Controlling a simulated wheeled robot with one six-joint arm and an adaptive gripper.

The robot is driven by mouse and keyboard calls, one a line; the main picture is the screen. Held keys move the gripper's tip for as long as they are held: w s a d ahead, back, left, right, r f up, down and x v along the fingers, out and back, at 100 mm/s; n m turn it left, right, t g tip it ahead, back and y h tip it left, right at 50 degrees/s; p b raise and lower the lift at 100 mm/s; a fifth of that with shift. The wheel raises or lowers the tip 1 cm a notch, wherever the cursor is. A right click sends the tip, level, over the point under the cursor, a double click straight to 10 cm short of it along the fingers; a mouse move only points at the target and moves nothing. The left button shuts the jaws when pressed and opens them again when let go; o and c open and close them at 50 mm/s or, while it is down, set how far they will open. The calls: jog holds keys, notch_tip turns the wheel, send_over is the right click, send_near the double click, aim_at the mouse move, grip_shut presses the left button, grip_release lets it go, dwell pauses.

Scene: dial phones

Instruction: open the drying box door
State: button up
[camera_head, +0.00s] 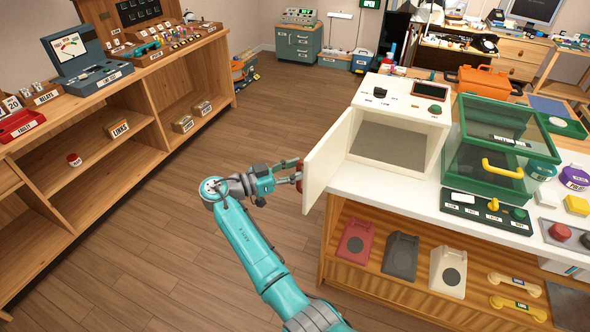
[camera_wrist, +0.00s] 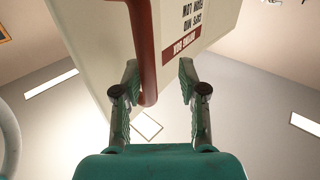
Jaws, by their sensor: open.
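The drying box (camera_head: 437,122) is a white box on the counter, with a knob and a green button on its sloped top. Its white door (camera_head: 326,157) stands swung out at the left side, so the grey inside shows. My gripper (camera_head: 293,174) is at the door's outer face, by the red-brown handle (camera_head: 299,178). In the wrist view the handle (camera_wrist: 143,52) reaches down between my open fingers (camera_wrist: 158,92), nearer the left one. The door (camera_wrist: 184,12) fills the upper middle there, with a red label and upside-down print. I cannot tell whether a finger touches the handle.
A green clear-sided box (camera_head: 487,150) with a yellow handle stands right of the drying box. The counter's shelf (camera_head: 380,285) below holds phone bodies and handsets. A wooden shelf unit (camera_head: 130,85) stands at the left. The wooden floor (camera_head: 160,235) between is clear.

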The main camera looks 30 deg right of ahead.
jog(key=shift+a, duration=0.1)
jog(key=w+a, duration=0.1)
jog(key=a, duration=1)
jog(key=shift+a, duration=0.4)
